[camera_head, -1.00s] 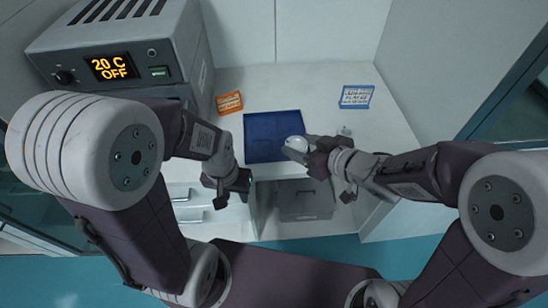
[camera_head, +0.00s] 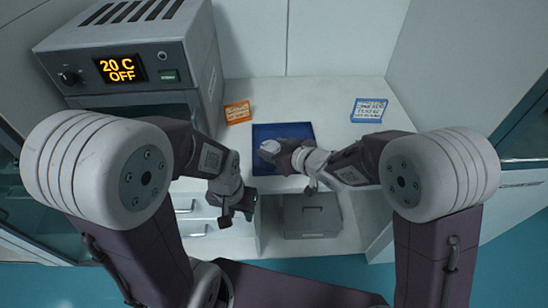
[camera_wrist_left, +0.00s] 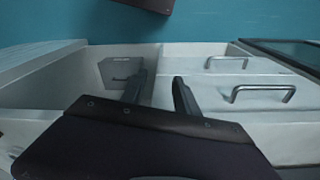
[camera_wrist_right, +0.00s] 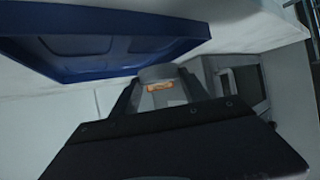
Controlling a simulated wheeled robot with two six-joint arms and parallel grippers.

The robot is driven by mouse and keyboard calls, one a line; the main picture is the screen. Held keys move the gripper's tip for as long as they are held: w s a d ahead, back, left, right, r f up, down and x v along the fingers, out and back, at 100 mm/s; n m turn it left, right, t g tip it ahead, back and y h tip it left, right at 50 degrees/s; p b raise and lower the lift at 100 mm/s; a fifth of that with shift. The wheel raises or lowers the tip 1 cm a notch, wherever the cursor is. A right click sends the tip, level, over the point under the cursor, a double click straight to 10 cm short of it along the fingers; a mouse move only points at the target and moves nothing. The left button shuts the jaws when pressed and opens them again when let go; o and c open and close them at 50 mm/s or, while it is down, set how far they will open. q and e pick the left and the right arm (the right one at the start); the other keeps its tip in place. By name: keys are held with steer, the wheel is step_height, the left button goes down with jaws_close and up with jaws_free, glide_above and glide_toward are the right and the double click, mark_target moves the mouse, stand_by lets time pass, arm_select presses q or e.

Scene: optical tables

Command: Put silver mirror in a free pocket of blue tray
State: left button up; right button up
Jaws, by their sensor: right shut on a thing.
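My right gripper (camera_head: 277,150) is shut on the silver mirror (camera_head: 269,147), a pale round disc, held over the tray's left part in the head view. The mirror also shows between the fingertips in the right wrist view (camera_wrist_right: 156,72). The tray's pockets are partly hidden by my right gripper and arm. My left gripper (camera_head: 238,215) is open and empty in front of the counter; its two spread fingers show in the left wrist view (camera_wrist_left: 157,92).
An orange label (camera_head: 237,112) stands left of the tray and a blue-framed label (camera_head: 369,110) to the right. A grey oven with a lit display (camera_head: 122,69) is at the left. Drawers (camera_head: 195,218) and a grey box (camera_head: 311,216) are below the counter.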

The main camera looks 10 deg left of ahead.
step_height(320, 180, down, 4)
steer(key=shift+a+r+b, duration=0.1)
steer(key=shift+r+b, duration=0.05)
steer(key=shift+b, duration=0.4)
steer(key=shift+w, duration=0.1)
steer(key=shift+f, duration=0.3)
steer(key=o, duration=1.6)
steer(key=shift+f, duration=0.1)
steer(key=shift+c, duration=0.2)
steer(key=shift+r, duration=0.3)
steer(key=p+v, duration=0.2)
steer(key=v, duration=1)
steer(key=shift+r, duration=0.2)
